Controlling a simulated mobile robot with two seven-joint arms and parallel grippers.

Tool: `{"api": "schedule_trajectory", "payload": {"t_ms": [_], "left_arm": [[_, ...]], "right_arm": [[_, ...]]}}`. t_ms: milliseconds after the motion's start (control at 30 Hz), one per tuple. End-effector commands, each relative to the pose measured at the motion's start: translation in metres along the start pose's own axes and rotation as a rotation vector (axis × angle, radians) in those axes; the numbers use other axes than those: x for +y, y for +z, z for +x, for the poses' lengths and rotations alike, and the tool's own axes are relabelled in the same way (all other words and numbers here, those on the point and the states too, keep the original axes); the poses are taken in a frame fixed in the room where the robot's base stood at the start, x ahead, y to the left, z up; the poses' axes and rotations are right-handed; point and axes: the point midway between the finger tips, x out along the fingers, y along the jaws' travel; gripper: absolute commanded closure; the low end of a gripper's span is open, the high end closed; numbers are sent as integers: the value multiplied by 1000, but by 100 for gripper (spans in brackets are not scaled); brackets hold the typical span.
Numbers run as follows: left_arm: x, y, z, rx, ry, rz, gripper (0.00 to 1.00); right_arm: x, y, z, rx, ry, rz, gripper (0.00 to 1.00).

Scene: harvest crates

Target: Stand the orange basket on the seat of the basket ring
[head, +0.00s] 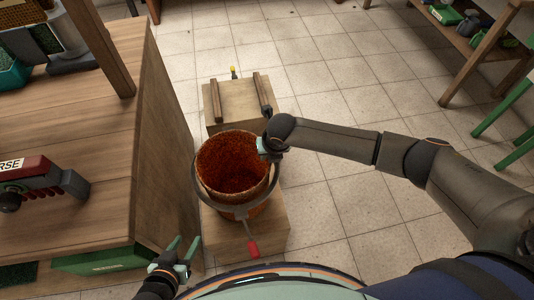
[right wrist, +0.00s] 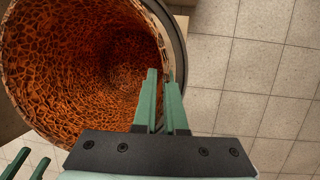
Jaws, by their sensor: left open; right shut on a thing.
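The orange basket (head: 232,160) is round, open at the top and mottled orange inside. Its inside fills the left of the right wrist view (right wrist: 85,60). The grey basket ring (head: 240,210), with a red-tipped handle (head: 253,248), passes around the basket below its rim. Part of the basket shows below the ring; its base and the seat are hidden, so I cannot tell whether it rests there. My right gripper (head: 264,146) is shut on the basket's wall at the right rim. My left gripper (head: 183,251) is open and empty, in front and left of the basket.
A wooden block (head: 237,103) with two dark rails stands behind the basket, and a wooden box (head: 270,235) is beneath it. A wooden workbench (head: 90,130) rises close on the left. Tiled floor (head: 340,80) is clear behind and right. A shelf stands far right.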

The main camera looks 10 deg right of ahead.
Motion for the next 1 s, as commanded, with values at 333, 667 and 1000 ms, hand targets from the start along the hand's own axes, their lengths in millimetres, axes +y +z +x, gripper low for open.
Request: {"api": "schedule_trajectory", "payload": {"t_ms": [333, 667, 1000], "left_arm": [[0, 4, 4, 2, 0, 1, 50], [-1, 4, 5, 2, 0, 0, 50], [-1, 4, 5, 3, 0, 0, 50]], "right_arm": [[0, -2, 9, -2, 3, 0, 100], [0, -3, 10, -1, 2, 0, 68], [-3, -3, 11, 1, -5, 1, 56]]}}
